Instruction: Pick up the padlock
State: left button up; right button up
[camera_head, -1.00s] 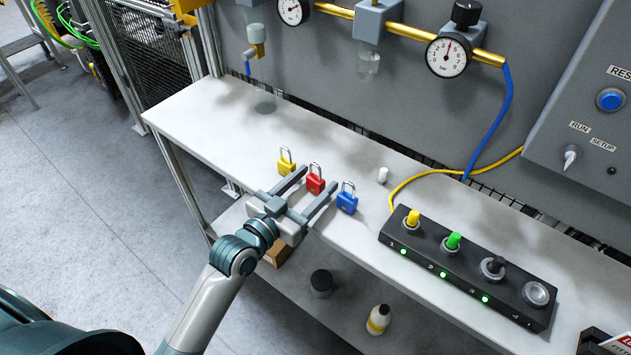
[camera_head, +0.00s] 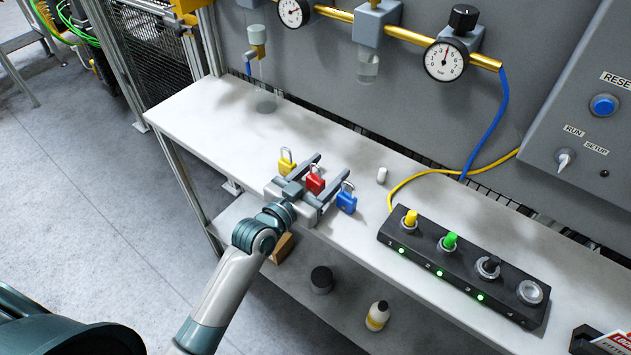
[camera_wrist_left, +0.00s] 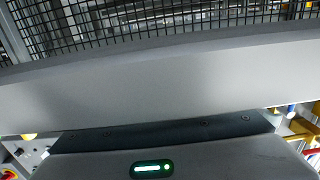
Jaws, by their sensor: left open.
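Three padlocks stand in a row on the white shelf: a yellow one (camera_head: 286,167), a red one (camera_head: 316,185) and a blue one (camera_head: 346,201). My left gripper (camera_head: 331,171) is open, with its fingers on either side of the red padlock, between the yellow and blue ones. The finger on the right partly covers the blue padlock's shackle. I cannot tell whether the fingers touch any padlock. The left wrist view shows mostly the gripper's grey housing and no padlock. My right gripper is not in view.
A black button box (camera_head: 461,267) with lit green lamps sits to the right on the shelf (camera_head: 205,120). A small white cylinder (camera_head: 382,175) stands behind the blue padlock. A yellow cable (camera_head: 430,175) runs along the back. A bottle (camera_head: 377,316) and a dark jar (camera_head: 321,280) stand on the lower shelf.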

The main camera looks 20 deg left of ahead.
pick_arm(q)
jog(key=shift+c, duration=0.3)
jog(key=c, duration=1.1)
notch_tip(320, 180, up, 10)
jog(key=shift+b, duration=0.35)
